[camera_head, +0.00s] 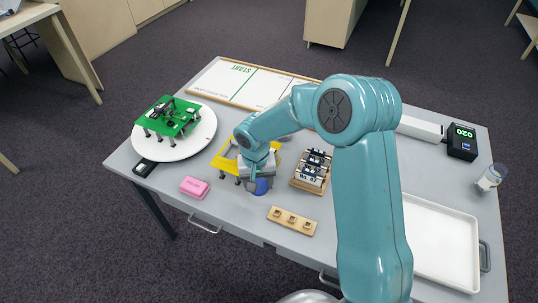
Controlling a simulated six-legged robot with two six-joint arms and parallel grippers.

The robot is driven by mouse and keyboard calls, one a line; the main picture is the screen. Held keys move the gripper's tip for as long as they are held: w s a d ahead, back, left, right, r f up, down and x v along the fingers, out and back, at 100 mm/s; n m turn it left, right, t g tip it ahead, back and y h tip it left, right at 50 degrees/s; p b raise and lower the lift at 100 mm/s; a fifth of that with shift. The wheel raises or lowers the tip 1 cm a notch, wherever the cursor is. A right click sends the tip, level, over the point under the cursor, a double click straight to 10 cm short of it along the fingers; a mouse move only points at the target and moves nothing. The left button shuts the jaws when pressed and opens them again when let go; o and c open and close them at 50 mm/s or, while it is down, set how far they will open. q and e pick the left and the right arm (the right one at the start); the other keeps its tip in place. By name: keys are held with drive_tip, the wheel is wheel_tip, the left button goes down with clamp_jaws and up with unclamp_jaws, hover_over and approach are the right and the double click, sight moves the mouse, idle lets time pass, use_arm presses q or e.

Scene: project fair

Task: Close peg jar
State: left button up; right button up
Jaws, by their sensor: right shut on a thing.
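A small clear jar (488,178) with pale contents stands near the right edge of the table; its rim is too small to read clearly. My right gripper (259,179) is low over the left-middle of the table, shut on a round blue piece (262,187). The piece looks like a lid, but the fingers hide part of it. The gripper is far to the left of the jar, in front of a yellow plate on legs (229,163). My left gripper is not in view.
A white turntable (198,146) bears a green board (170,117) on legs. A pink block (194,187), a wooden peg strip (292,221) and a wooden block with dark parts (312,171) lie near the gripper. A white tray (440,243) and black display box (462,141) are at right.

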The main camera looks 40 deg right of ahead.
drive_tip(key=s+a+f+n, duration=0.1)
drive_tip(key=a+f+n, duration=0.1)
drive_tip(key=a, duration=0.1)
drive_tip(key=s+a+f+n, duration=0.1)
drive_tip(key=a+f+n, duration=0.1)
drive_tip(key=a+f, duration=0.1)
drive_tip(key=s+a+f+n, duration=0.2)
drive_tip(key=a, duration=0.1)
drive_tip(key=shift+s+f, duration=0.1)
drive_tip(key=shift+f, duration=0.15)
drive_tip(key=shift+s+r, duration=0.1)
drive_tip(key=shift+s, duration=0.1)
